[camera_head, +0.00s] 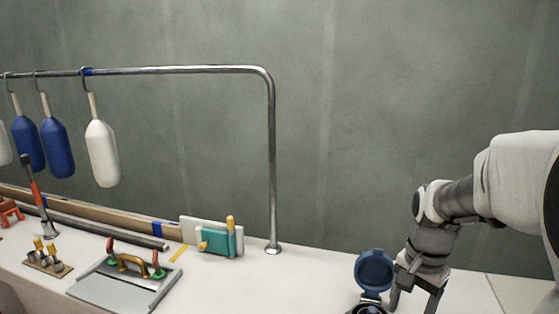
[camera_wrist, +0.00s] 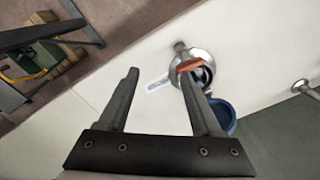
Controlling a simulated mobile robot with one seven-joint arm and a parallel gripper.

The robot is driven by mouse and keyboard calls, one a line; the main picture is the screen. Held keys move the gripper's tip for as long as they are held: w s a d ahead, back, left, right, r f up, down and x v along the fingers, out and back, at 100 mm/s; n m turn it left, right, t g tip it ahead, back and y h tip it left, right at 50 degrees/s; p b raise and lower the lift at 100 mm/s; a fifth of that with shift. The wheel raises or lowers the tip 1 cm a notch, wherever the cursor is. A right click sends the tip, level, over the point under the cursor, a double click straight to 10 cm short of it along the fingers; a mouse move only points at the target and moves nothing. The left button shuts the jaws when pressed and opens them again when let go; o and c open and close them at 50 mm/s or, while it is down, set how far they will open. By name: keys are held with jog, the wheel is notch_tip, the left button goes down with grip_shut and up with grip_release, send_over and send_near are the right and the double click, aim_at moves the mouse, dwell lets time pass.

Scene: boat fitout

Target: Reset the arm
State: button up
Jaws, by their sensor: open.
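My arm (camera_head: 450,205) reaches in from the right in the head view, with my gripper (camera_head: 418,290) pointing down over the white bench top. In the wrist view the two fingers of my gripper (camera_wrist: 160,78) stand apart with nothing held between them. Just to the left of my gripper in the head view is a round fitting with a raised blue lid (camera_head: 374,270). In the wrist view this fitting shows as a shiny metal ring (camera_wrist: 193,58) with an orange-brown part, close by the right fingertip; I cannot tell whether they touch.
A metal rail (camera_head: 271,160) stands on the white bench (camera_head: 205,290), with blue (camera_head: 57,145) and white fenders (camera_head: 101,152) hanging from it. A grey tray (camera_head: 115,285), a teal block (camera_head: 217,240) and small tools lie left. The bench between tray and fitting looks clear.

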jog(key=s+a+r+n+t+p, duration=0.2)
jog(key=s+a+r+n+p, duration=0.2)
jog(key=r, duration=0.5)
jog(key=s+a+r+n+t+p, duration=0.3)
jog(key=s+a+r+n, duration=0.3)
jog(key=s+r, duration=0.1)
jog(key=shift+p+v, duration=0.4)
jog(key=shift+v, duration=0.55)
jog(key=shift+a, duration=0.1)
